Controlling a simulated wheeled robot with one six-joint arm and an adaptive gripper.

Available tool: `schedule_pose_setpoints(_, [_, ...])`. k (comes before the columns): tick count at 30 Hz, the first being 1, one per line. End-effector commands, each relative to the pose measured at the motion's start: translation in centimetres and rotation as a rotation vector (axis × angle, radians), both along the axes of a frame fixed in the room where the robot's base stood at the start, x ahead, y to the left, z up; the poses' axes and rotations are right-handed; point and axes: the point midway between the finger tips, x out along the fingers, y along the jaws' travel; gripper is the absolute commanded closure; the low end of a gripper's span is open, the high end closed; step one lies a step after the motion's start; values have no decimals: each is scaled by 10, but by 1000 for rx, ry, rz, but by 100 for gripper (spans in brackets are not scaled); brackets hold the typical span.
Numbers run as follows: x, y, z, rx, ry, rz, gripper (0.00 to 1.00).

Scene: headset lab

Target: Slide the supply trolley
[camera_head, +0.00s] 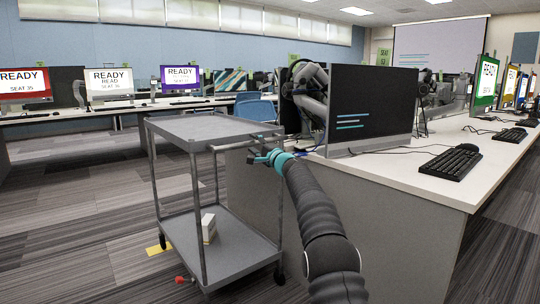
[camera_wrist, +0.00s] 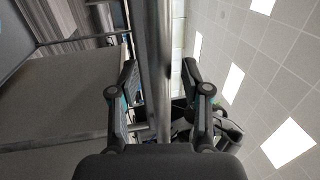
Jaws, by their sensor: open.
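The grey supply trolley (camera_head: 205,127) stands on the floor at the left end of the desk, with an upper tray, a lower shelf (camera_head: 235,245) and dark castors. Its metal push handle (camera_head: 240,144) runs along the side near my gripper. My gripper (camera_head: 266,160) is open at the handle's right part. In the wrist view, the handle bar (camera_wrist: 155,60) passes between the two spread fingers of my gripper (camera_wrist: 160,78), with a gap visible on the left; contact on the right is unclear. A small white box (camera_head: 209,228) stands on the lower shelf.
A long desk (camera_head: 400,175) with a dark monitor (camera_head: 372,105) and keyboards stands close on the trolley's right. Carpet (camera_head: 80,215) left of the trolley is clear.

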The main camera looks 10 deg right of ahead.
Motion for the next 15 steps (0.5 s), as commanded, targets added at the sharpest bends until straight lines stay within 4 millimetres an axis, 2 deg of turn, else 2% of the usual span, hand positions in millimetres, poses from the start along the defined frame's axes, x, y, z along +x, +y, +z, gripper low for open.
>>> schedule_pose_setpoints(15, [-40, -26, -9, 2, 0, -7, 52])
